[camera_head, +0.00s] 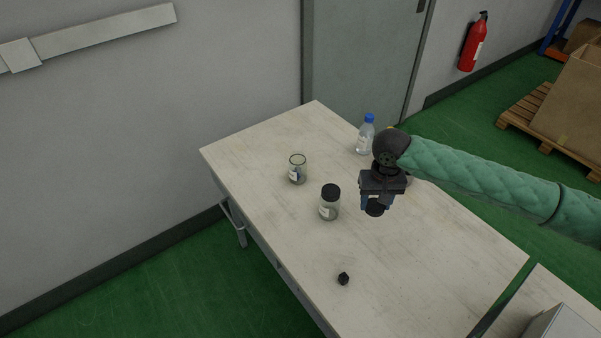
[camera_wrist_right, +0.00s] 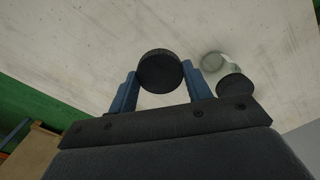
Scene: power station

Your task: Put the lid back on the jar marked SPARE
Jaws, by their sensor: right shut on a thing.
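My right gripper (camera_head: 376,206) is shut on a round black lid (camera_head: 375,210), held above the table. In the right wrist view the lid (camera_wrist_right: 160,70) sits between the blue fingers of the gripper (camera_wrist_right: 160,88). An open glass jar (camera_head: 298,171) without a lid stands on the table, left of the gripper. A second glass jar (camera_head: 329,208) with a black lid on stands nearer, between them. Both jars carry pale labels too small to read. In the right wrist view, the lidded jar (camera_wrist_right: 236,86) shows at the right and the open jar (camera_wrist_right: 213,62) behind it. My left gripper is out of view.
A bottle with a blue cap (camera_head: 366,136) stands at the table's back, close to my right arm. A small black object (camera_head: 343,278) lies on the near part of the table (camera_head: 400,285). Bare tabletop surrounds the jars.

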